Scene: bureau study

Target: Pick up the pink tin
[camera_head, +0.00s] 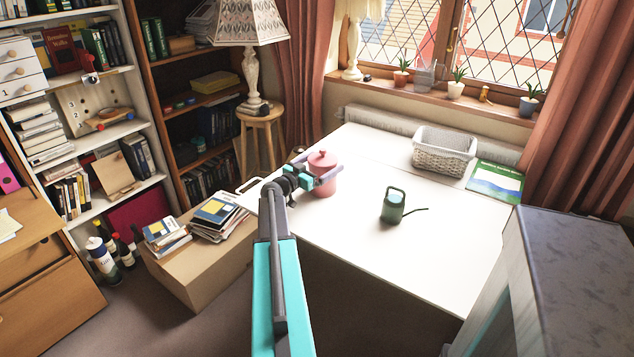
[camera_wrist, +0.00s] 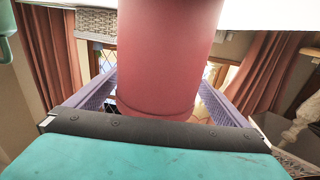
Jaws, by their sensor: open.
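The pink tin (camera_head: 323,186) stands upright on the left part of the white table (camera_head: 355,240), with its lid and knob on top. My gripper (camera_head: 318,169) is at the tin, its purple fingers on either side of it. In the wrist view the tin (camera_wrist: 168,50) fills the middle, between the two spread fingers of my gripper (camera_wrist: 158,85). Small gaps show between the tin and the fingers. The view appears upside down, with the table at the top.
A green watering can (camera_head: 393,206) stands right of the tin. A woven basket (camera_head: 443,152) and a green-and-blue booklet (camera_head: 496,182) lie farther back. A stool (camera_head: 262,120) with a lamp stands behind left. A box (camera_head: 190,262) with books is at the left. The table's front is clear.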

